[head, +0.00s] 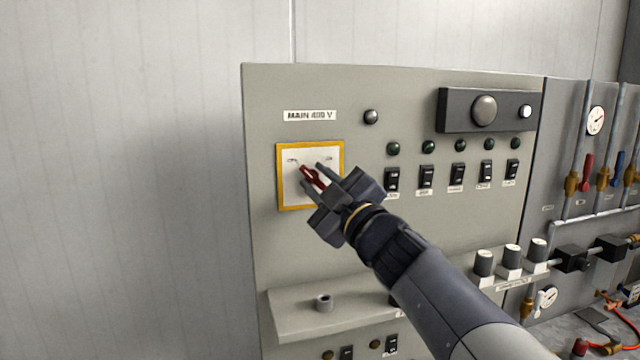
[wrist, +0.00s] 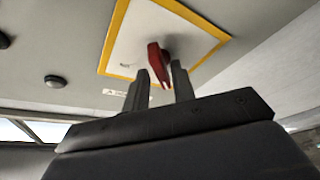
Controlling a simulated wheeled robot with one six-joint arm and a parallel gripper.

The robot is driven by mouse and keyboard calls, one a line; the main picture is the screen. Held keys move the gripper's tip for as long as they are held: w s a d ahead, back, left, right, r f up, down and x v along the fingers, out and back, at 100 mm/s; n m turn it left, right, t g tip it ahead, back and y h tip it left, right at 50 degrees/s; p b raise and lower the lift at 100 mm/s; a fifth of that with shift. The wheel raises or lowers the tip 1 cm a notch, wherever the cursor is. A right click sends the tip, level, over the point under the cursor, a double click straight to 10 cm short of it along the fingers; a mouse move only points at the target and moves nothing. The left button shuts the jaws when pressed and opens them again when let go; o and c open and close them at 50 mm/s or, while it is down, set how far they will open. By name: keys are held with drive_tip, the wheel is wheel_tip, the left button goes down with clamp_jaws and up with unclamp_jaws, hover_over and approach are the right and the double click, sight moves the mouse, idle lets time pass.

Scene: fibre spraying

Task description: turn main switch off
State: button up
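The main switch is a red handle (head: 311,175) on a white plate with a yellow border (head: 281,180), below the "MAIN 400 V" label (head: 310,115). The handle slants from upper left to lower right in the head view. My gripper (head: 317,177) is at the plate, with one finger on each side of the handle. In the wrist view the red handle (wrist: 156,58) shows between the two fingertips (wrist: 161,72), which stand apart with a gap visible. Whether either finger touches the handle is unclear. My gripper hides the plate's lower right part.
Right of the plate are black rocker switches (head: 426,177) under several dark indicator lamps (head: 428,147). A dark box with a round knob (head: 484,110) is above them. A ledge (head: 345,312) juts out below. Valves and a gauge (head: 596,120) are at far right. The wall left is bare.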

drive_tip(key=shift+o, duration=0.6)
drive_tip(key=shift+f, duration=0.15)
drive_tip(key=shift+s+d+f, duration=0.1)
drive_tip(key=b+v, duration=0.1)
drive_tip(key=v, duration=0.9)
drive_tip(key=shift+s, duration=0.3)
drive_tip(key=shift+w, duration=0.1)
drive_tip(key=p+x, duration=0.1)
drive_tip(key=x, duration=1)
drive_tip(key=shift+d, duration=0.1)
drive_tip(key=shift+f, duration=0.15)
drive_tip(key=shift+d, duration=0.1)
